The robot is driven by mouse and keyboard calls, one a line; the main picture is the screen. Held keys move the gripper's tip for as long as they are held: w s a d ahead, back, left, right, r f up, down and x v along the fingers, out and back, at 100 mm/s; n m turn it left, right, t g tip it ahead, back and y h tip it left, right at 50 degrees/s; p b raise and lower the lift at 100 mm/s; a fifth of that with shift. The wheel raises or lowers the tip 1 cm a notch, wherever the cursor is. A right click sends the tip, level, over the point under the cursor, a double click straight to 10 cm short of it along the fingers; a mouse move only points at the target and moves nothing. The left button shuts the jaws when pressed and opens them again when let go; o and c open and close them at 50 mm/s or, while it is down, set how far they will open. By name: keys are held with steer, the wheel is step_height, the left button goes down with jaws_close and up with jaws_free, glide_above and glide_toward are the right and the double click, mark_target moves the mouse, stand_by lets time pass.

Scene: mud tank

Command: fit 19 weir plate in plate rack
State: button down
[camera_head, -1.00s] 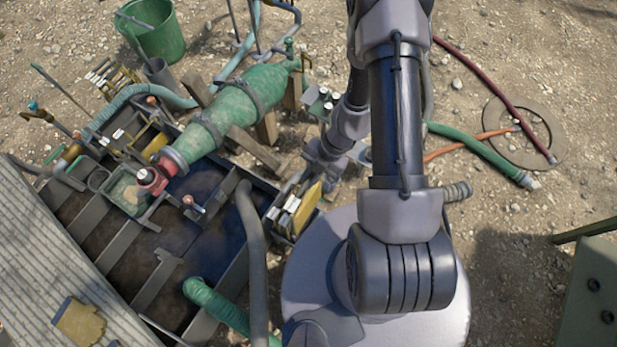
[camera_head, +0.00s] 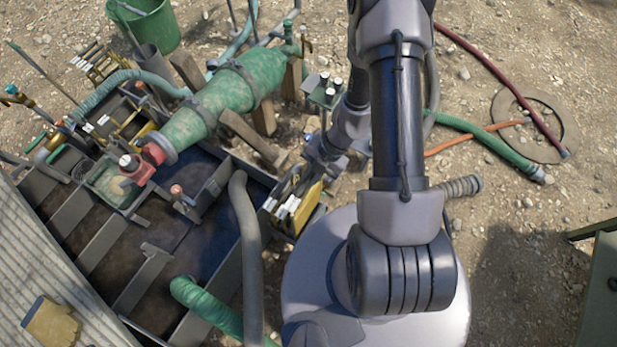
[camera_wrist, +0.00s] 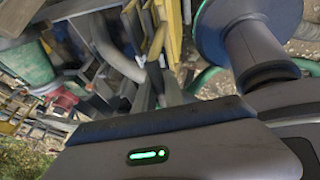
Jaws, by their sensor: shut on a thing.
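Beside the tank's right edge, a rack (camera_head: 281,229) holds several upright yellow plates (camera_head: 310,207) with white labels. The number 19 cannot be read on any of them. A yellow plate and white-labelled pieces also show at the top of the wrist view (camera_wrist: 175,32). My gripper (camera_head: 303,172) is low, close to the far end of these plates. Its grey housing with a green light fills the bottom of the wrist view.
The mud tank (camera_head: 100,243) with grey dividers lies left. A green cylinder (camera_head: 228,100) on wooden supports stands behind it. A grey hose (camera_head: 250,260) and a green hose (camera_head: 215,308) run close to the rack.

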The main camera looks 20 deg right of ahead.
steer(key=shift+w+d+p, duration=0.1)
steer(key=shift+w+p, duration=0.05)
steer(key=shift+p, duration=0.3)
step_height(320, 180, down, 6)
steer(key=b, duration=0.4)
steer(key=shift+f, duration=0.15)
stand_by(0.5)
